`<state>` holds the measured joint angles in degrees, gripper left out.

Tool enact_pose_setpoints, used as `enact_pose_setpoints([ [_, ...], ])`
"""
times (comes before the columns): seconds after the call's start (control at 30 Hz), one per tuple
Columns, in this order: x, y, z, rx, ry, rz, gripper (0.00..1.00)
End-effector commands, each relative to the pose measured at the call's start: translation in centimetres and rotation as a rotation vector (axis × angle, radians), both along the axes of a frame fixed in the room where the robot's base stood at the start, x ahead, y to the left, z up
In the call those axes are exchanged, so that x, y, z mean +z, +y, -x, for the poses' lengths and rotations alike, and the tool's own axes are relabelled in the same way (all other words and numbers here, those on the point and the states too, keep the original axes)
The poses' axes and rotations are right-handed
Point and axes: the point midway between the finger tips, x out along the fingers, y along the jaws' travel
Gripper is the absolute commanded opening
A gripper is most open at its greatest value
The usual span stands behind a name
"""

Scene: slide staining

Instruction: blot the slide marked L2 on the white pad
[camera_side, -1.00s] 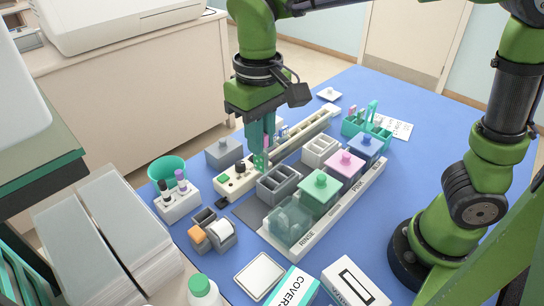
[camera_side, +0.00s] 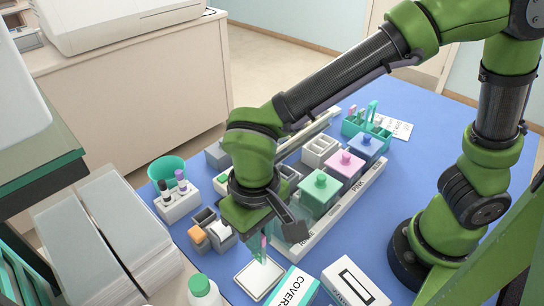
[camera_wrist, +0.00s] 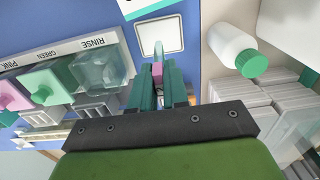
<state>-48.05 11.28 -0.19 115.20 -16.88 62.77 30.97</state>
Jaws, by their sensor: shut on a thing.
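My gripper (camera_side: 261,246) is shut on a glass slide with a pink end. The pink end (camera_wrist: 157,69) shows between the fingertips in the wrist view. The clear part of the slide (camera_wrist: 158,49) points away from the fingers, over the white pad. No mark on the slide can be read. The white pad (camera_side: 257,279) is a flat square with a dark edge, lying on the blue table; it also shows in the wrist view (camera_wrist: 171,35). My gripper is upright over the pad's back part. I cannot tell whether the slide touches the pad.
The cover box (camera_side: 292,287) lies right of the pad, with a white box (camera_side: 354,282) beyond it. A green-capped bottle (camera_side: 203,291) stands left of it. Behind are the rinse, green and pink jars in a white tray (camera_side: 340,211), and a grey-and-orange dispenser (camera_side: 198,235).

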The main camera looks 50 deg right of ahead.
Motion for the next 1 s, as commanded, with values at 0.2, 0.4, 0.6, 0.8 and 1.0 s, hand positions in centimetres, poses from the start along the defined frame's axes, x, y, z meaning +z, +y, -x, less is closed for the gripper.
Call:
enact_pose_setpoints([
  [0.2, -1.4, 0.0, 0.0, 0.001, 0.0, 0.0, 0.0],
  [0.4, -2.6, 0.0, 0.0, 0.0, -0.001, 0.0, 0.0],
  [0.6, -3.9, 0.0, 0.0, 0.0, 0.0, 0.001, 0.0],
  [0.8, -4.6, 0.0, 0.0, 0.001, 0.0, 0.0, 0.0],
  [1.0, -4.9, 0.0, 0.0, 0.001, -0.002, -0.001, 0.0],
])
